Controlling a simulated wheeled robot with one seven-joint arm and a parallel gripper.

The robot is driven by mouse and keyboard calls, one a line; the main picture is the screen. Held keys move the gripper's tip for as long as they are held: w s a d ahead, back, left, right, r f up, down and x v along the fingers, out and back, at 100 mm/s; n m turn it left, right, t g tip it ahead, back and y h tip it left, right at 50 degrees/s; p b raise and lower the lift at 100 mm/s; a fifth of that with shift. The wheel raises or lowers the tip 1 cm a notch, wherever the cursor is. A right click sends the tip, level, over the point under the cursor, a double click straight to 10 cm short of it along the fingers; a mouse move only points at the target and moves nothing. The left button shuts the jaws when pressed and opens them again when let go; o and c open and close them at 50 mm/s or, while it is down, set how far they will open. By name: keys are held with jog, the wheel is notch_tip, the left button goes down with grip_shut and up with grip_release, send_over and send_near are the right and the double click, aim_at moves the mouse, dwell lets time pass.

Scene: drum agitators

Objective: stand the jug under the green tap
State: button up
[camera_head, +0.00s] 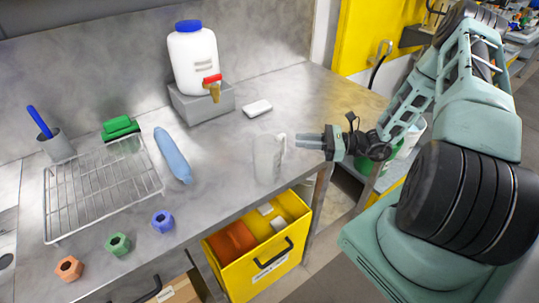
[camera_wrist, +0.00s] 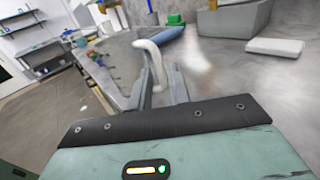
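A pale, see-through jug (camera_head: 268,158) stands upright near the front edge of the steel counter, its handle facing right towards my gripper. My gripper (camera_head: 299,141) is just right of the handle, at about its height, with its two fingers apart and pointing at it. In the wrist view the white jug handle (camera_wrist: 152,52) shows at or just beyond the fingertips; I cannot tell whether they touch. A white canister with a blue lid (camera_head: 195,60) stands on a grey block and has a tap with a red handle (camera_head: 212,80) and brass spout. I see no green tap.
A white bar (camera_head: 257,108) lies right of the grey block (camera_head: 200,104). A blue bottle (camera_head: 173,155) lies beside a wire rack (camera_head: 100,188). Several coloured nuts are near the front edge. An open yellow drawer (camera_head: 262,247) is below the jug. Counter between jug and canister is clear.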

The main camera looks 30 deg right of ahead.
aim_at(283, 154)
jog(key=p+x, duration=0.3)
jog(key=x, duration=0.2)
jog(key=shift+a+r, duration=0.2)
jog(key=shift+a, duration=0.15)
jog(key=shift+w+a+f, duration=0.15)
jog(key=shift+w+a, duration=0.1)
grip_shut()
